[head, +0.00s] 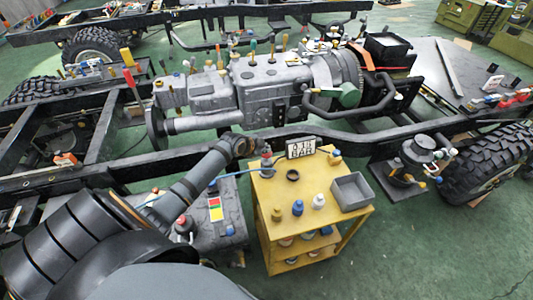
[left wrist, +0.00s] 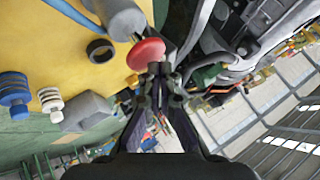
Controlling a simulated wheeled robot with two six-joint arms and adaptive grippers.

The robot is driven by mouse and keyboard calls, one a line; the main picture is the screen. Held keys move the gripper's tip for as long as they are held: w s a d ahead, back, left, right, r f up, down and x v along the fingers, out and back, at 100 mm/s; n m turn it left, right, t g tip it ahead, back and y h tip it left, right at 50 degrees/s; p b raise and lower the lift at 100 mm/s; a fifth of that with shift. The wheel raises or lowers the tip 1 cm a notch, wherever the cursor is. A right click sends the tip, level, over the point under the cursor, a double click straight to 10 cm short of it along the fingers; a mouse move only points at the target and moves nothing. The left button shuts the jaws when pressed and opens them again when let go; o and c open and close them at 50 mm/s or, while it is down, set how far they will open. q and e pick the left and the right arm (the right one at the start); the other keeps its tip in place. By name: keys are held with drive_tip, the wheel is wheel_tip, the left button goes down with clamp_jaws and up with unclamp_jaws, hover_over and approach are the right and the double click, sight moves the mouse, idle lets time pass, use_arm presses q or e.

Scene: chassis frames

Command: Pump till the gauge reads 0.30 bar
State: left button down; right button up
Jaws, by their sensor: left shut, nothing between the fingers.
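The pump (head: 266,165) is a small grey cylinder at the back left corner of the yellow cart, with a blue hose running left. In the left wrist view its red round knob (left wrist: 146,54) sits on a grey body (left wrist: 120,18). The gauge display (head: 301,148) is a white panel with black text behind the pump; it seems to read 0.15 BAR, but is small. My left gripper (head: 248,146) is shut and empty. Its fingertips (left wrist: 160,78) are right by the knob; I cannot tell whether they touch. My right gripper is not in view.
The yellow cart (head: 270,238) holds a dark ring (head: 292,175), several small bottles and a grey open tray (head: 351,191). A black chassis rail (head: 380,131) runs close behind it.

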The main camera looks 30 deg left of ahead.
sight(265, 154)
use_arm(q)
drive_tip(key=shift+s+f+b, duration=0.1)
drive_tip(key=shift+f+b, duration=0.85)
drive_tip(key=shift+f, duration=0.3)
idle(1.0)
drive_tip(key=shift+r, duration=0.15)
drive_tip(key=shift+r+p, duration=1.45)
drive_tip(key=shift+p, duration=0.05)
wheel_tip(265, 154, up, 5)
drive_tip(key=p, duration=0.4)
drive_tip(key=shift+r+p, duration=0.15)
drive_tip(key=shift+p, duration=0.15)
